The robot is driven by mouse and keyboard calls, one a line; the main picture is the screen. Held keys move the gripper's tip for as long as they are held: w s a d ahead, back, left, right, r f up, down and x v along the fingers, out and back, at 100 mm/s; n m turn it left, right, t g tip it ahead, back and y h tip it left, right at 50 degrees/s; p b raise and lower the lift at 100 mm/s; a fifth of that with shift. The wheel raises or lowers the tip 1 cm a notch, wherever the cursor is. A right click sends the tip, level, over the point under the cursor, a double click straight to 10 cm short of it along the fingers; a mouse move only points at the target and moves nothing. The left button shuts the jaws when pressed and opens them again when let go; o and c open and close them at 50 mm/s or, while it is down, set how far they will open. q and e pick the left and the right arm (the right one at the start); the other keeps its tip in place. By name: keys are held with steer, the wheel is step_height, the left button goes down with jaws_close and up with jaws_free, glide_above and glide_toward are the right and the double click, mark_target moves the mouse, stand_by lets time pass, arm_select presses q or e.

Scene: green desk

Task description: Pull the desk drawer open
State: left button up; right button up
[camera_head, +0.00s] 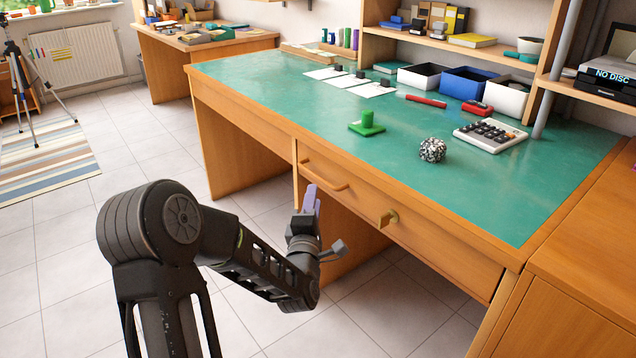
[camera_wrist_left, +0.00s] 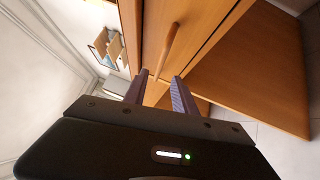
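The wooden desk has a drawer front (camera_head: 318,180) with a wooden bar handle (camera_head: 325,173); the drawer looks shut, flush with the desk front. My left gripper (camera_head: 311,190) is in front of and just below this handle. In the left wrist view, the two purple fingers of the gripper (camera_wrist_left: 159,76) are spread apart. The bar handle (camera_wrist_left: 168,48) lies ahead of them, its near end in line with the gap between the fingertips. I cannot tell whether the fingers touch it. Nothing is held. My right gripper is out of view.
A brass-coloured knob (camera_head: 389,218) sits on the front to the right. Tiled floor (camera_head: 250,330) is open in front of the desk.

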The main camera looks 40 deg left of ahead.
arm_select(q)
steer(key=b+x, duration=0.1)
steer(key=x, duration=0.6)
steer(key=shift+w, duration=0.3)
steer(key=shift+c, duration=0.3)
jaws_close()
stand_by(0.8)
